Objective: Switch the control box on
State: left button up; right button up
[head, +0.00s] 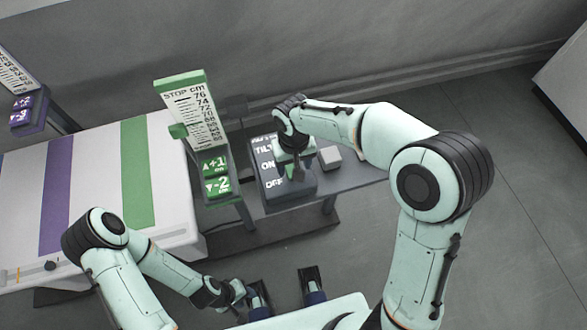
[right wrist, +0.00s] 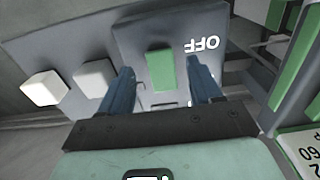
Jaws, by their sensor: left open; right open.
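The control box (head: 265,188) is a dark grey box on a grey shelf, with white lettering that reads TILT, ON and OFF in the head view. Its green switch (right wrist: 160,70) shows in the right wrist view, with the OFF label beside it. My right gripper (right wrist: 161,66) is open above the box, its two blue fingers on either side of the switch; I cannot tell whether they touch it. In the head view the right hand hides part of the box. My left gripper (head: 243,292) is open and empty, low in the picture, away from the box.
Left of the box stands a column with a green-edged scale (head: 192,110) and a green +1/-2 panel (head: 217,175). A striped white table (head: 90,185) lies further left, with a purple panel behind.

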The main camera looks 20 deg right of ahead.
aim_at(292, 168)
pick_arm(q)
jog(key=shift+f, duration=0.2)
pick_arm(e)
jog(key=shift+f, duration=1.55)
jog(key=shift+c, duration=0.3)
jog(key=c, duration=1)
jog(key=g+p, duration=0.2)
jog(key=p, duration=0.2)
jog(key=w+r+g+p, duration=0.1)
jog(key=g+p, duration=0.1)
jog(key=p, duration=0.2)
jog(key=shift+w, duration=0.15)
jog(key=shift+w+p, duration=0.1)
jog(key=shift+p, duration=0.35)
jog(key=shift+f+g, duration=0.15)
jog(key=shift+g, duration=0.15)
pick_arm(q)
jog(key=w+r, duration=0.5)
jog(key=r, duration=0.5)
jog(key=shift+w+r+t, duration=0.3)
jog(key=shift+r+t, duration=0.05)
jog(key=shift+t, duration=0.05)
pick_arm(e)
jog(key=o, duration=1.1)
jog(key=shift+c, duration=0.2)
